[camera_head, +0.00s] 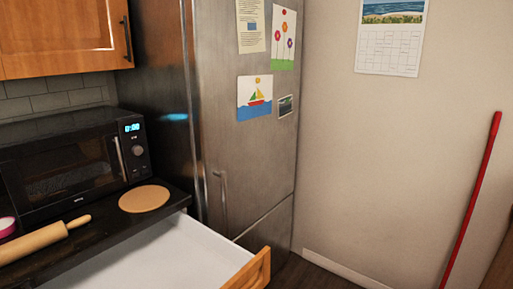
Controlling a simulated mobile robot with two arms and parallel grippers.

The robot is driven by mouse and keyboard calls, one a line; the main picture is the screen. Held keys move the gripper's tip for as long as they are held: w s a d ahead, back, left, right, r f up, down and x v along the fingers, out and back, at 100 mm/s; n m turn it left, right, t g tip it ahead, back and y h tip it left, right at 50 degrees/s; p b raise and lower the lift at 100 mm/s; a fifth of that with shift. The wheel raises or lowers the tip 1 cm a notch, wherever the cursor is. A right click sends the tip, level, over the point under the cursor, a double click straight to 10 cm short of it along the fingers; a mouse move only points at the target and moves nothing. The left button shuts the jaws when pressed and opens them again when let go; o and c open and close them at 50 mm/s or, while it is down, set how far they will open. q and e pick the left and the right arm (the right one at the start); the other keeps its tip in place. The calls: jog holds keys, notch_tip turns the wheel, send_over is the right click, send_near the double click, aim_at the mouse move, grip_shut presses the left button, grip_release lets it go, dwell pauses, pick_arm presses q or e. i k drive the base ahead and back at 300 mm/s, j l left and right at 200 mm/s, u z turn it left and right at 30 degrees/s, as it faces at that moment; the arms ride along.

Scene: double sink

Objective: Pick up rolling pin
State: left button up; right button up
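A wooden rolling pin (36,241) lies on the dark countertop (95,232) at the lower left of the head view. Its right handle points toward the round board, and its left end is cut off by the picture edge. It lies in front of the microwave. Neither of my grippers shows in the view.
A black microwave (65,170) stands behind the pin. An open drawer (175,257) juts out below the counter. A steel fridge (235,165) stands right of it.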

aim_at(12, 251)
jog(key=u, duration=1.55)
jog(key=k+l+u, duration=0.15)
jog(key=u, duration=1)
